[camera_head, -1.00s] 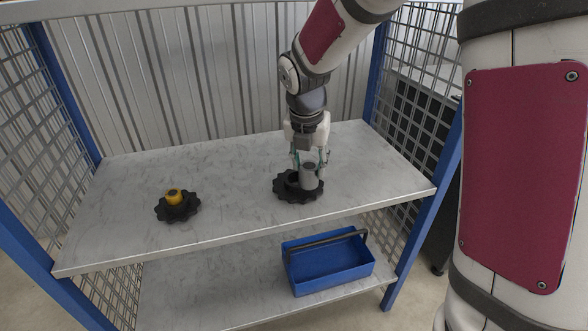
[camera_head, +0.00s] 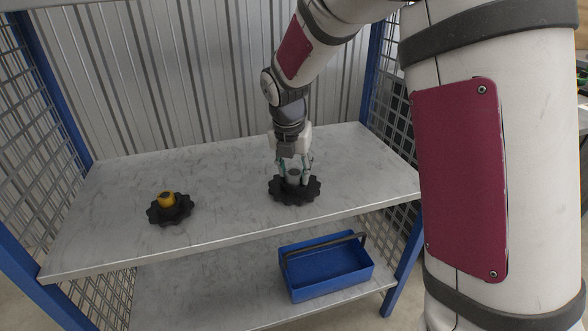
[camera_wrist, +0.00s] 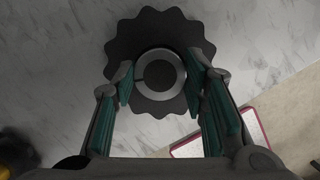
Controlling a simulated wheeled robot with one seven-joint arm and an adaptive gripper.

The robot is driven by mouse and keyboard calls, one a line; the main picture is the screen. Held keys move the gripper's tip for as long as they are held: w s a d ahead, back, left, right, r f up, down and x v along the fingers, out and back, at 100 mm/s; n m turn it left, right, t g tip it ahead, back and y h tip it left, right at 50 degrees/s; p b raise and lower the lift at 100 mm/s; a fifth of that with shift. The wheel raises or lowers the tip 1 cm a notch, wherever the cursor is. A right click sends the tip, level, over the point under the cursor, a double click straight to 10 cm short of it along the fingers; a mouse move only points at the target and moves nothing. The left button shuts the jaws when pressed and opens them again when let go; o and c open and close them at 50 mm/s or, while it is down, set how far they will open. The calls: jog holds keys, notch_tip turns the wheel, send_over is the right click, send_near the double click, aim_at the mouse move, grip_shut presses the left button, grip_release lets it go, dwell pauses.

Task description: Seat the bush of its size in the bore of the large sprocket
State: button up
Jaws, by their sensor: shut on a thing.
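The large black sprocket (camera_head: 305,196) lies flat on the right part of the upper shelf. It also shows in the wrist view (camera_wrist: 160,24), with its toothed rim all around. My gripper (camera_head: 293,180) points down over it, shut on a grey bush (camera_head: 294,173). In the wrist view the bush (camera_wrist: 160,54) is a grey ring with a dark centre, between the two green finger pads. The bush stands upright over the middle of the sprocket. Its lower end is hidden, so I cannot tell how deep it sits in the bore.
A smaller black sprocket (camera_head: 178,214) with a yellow bush (camera_head: 166,199) on it lies at the left of the upper shelf (camera_head: 232,215). A blue tray with a handle (camera_head: 325,283) stands on the lower shelf. The shelf between the sprockets is clear.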

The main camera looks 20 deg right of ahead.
jog(key=shift+f, duration=0.35)
jog(key=o, duration=1)
jog(key=shift+s+f, duration=0.1)
jog(key=shift+c, duration=0.2)
jog(key=o, duration=0.4)
jog(key=shift+f, duration=0.2)
jog(key=shift+r, duration=0.25)
